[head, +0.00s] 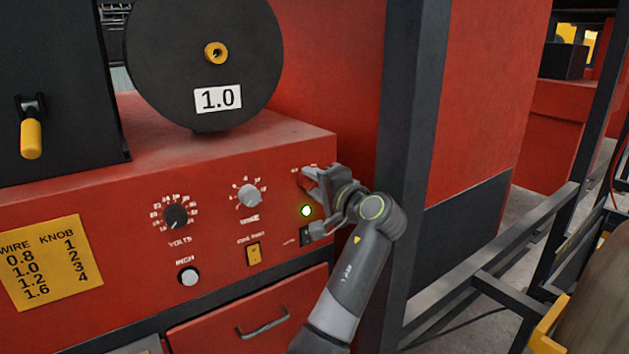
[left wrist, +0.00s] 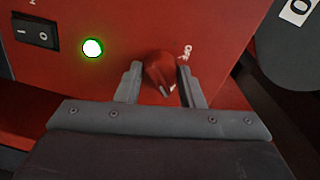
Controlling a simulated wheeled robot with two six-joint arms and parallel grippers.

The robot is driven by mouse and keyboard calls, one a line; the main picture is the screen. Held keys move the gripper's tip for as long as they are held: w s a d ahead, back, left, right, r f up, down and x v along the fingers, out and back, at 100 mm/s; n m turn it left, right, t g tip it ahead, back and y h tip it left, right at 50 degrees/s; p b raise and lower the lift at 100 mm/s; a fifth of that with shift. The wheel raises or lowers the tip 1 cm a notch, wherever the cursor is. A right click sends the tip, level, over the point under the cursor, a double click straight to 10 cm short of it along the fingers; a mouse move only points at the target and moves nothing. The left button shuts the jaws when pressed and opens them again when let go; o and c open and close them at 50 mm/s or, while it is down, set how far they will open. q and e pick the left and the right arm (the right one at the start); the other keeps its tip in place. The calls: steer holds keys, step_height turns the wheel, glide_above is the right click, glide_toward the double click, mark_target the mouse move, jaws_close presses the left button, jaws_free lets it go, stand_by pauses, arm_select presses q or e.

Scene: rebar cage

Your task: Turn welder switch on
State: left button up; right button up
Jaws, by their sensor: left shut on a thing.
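The welder (head: 120,190) is a red cabinet with a front panel of knobs and switches. Its red rotary switch (left wrist: 161,73) sits between my left gripper's fingers (left wrist: 158,84) in the left wrist view, with a pale mark on its tip and small white lettering beside it. My left gripper (head: 311,186) is shut on this switch at the panel's upper right in the head view, where the gripper mostly hides it. A round green lamp (head: 306,211) below it glows, and it also shows lit in the left wrist view (left wrist: 93,48). My right gripper is not in view.
A black rocker switch (left wrist: 36,33) is close to the lamp. A black knob (head: 176,216), a grey knob (head: 249,195) and a yellow switch (head: 253,254) lie left of my gripper. A drawer handle (head: 263,323) is below. A dark upright post (head: 412,130) stands close on the right.

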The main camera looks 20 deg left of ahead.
arm_select(q)
steer(key=shift+r, duration=0.1)
stand_by(0.4)
steer(key=o, duration=1)
steer(key=shift+s+d+b, duration=0.2)
steer(key=shift+d+b, duration=0.1)
steer(key=b+v, duration=1.6)
steer(key=b, duration=0.3)
steer(key=shift+d, duration=0.2)
steer(key=shift+s, duration=0.15)
